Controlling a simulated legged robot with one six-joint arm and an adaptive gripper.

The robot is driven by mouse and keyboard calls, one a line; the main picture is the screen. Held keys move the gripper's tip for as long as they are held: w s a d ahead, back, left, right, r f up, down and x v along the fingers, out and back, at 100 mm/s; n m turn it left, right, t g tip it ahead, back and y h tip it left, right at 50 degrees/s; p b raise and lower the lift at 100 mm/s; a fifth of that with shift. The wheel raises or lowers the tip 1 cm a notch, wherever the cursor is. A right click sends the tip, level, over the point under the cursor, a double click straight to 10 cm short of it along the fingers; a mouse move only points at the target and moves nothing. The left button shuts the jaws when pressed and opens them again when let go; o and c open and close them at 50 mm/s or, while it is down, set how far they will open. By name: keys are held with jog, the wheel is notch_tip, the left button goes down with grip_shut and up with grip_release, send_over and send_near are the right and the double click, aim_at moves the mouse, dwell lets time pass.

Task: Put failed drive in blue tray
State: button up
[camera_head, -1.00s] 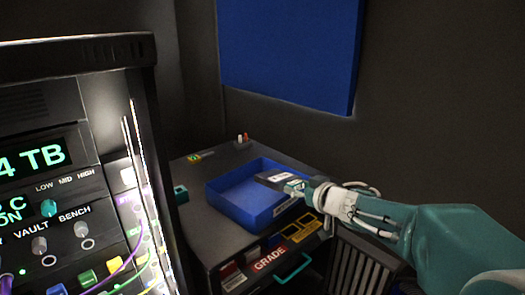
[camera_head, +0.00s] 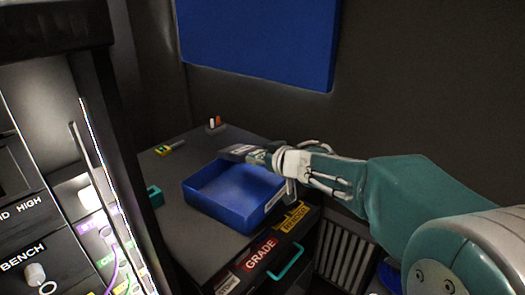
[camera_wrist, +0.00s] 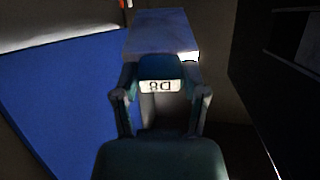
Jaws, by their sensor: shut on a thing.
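The blue tray (camera_head: 230,207) sits on top of a dark cabinet, open and with a bare floor in view. The drive (camera_head: 238,152) is a dark grey flat box held out from my gripper (camera_head: 272,156), above the back rim of the tray. In the wrist view the drive (camera_wrist: 162,38) extends forward from my gripper (camera_wrist: 160,98), with a label that seems to read "D8" upside down near the fingers. The fingers are closed on its near end. I cannot tell whether the drive touches the tray rim.
The cabinet top (camera_head: 165,185) is clear left of the tray, apart from a small teal block (camera_head: 154,196) and a yellow-green item (camera_head: 171,147). A lit equipment rack (camera_head: 60,190) stands close at left. A blue wall panel (camera_head: 265,40) hangs behind.

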jog(key=shift+a+f, duration=0.65)
jog(key=shift+f, duration=0.35)
jog(key=shift+d+f, duration=0.15)
jog(key=shift+f, duration=0.95)
jog(key=shift+d+f, duration=0.1)
jog(key=shift+f, duration=1)
jog(key=shift+d+f, duration=0.15)
jog(key=shift+f, duration=0.45)
jog(key=shift+d+f, duration=0.15)
jog(key=shift+f, duration=0.4)
jog(key=shift+a+f, duration=0.1)
jog(key=shift+a, duration=0.1)
jog(key=o, duration=1.3)
jog(key=shift+c, duration=0.2)
